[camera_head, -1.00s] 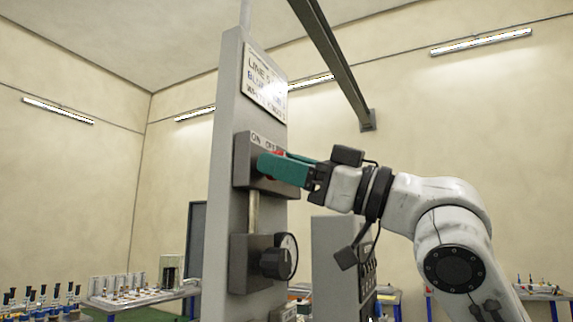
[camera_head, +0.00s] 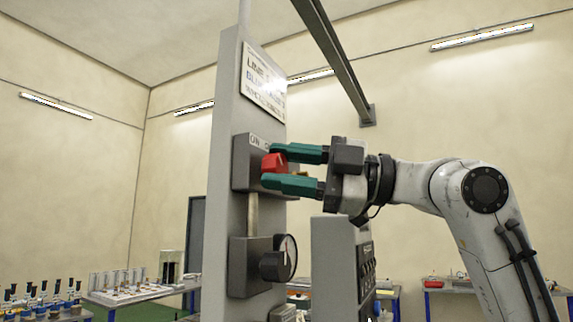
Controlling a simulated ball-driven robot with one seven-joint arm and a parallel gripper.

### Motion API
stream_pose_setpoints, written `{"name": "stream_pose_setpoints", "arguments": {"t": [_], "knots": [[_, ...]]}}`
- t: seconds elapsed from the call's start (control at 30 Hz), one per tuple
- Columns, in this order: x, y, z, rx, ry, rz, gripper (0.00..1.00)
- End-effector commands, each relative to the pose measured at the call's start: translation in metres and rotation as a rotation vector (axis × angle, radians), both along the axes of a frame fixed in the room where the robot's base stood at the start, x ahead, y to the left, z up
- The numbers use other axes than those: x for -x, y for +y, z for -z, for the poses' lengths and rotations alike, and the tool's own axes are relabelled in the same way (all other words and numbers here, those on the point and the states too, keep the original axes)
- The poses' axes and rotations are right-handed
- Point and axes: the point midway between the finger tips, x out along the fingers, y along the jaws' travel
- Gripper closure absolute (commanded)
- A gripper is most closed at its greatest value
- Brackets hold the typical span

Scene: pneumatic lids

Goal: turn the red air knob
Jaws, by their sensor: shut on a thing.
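The red air knob (camera_head: 273,162) sits on a grey box (camera_head: 243,165) with an ON/OFF label, on the tall grey panel. My gripper (camera_head: 269,166) comes in from the right, its green fingers one above the other. It is shut on the knob, one finger at the knob's upper side and one at its lower side. The fingers hide part of the knob and of the label.
Below, a black knob (camera_head: 273,266) and a round gauge (camera_head: 288,252) stick out from the panel. A grey cabinet (camera_head: 335,265) stands right of it. A sign (camera_head: 263,90) is above. Tables with small parts stand behind.

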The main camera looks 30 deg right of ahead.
Motion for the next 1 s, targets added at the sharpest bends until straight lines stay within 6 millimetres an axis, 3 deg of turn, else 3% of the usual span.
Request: {"name": "stream_pose_setpoints", "arguments": {"t": [0.8, 0.83, 1.0], "knots": [[-0.0008, 0.0001, 0.0021, 0.103, -0.068, 0.002, 0.88], [-0.0008, 0.0001, 0.0021, 0.103, -0.068, 0.002, 0.56], [-0.0006, 0.0000, 0.0015, 0.101, -0.069, 0.002, 0.39]]}}
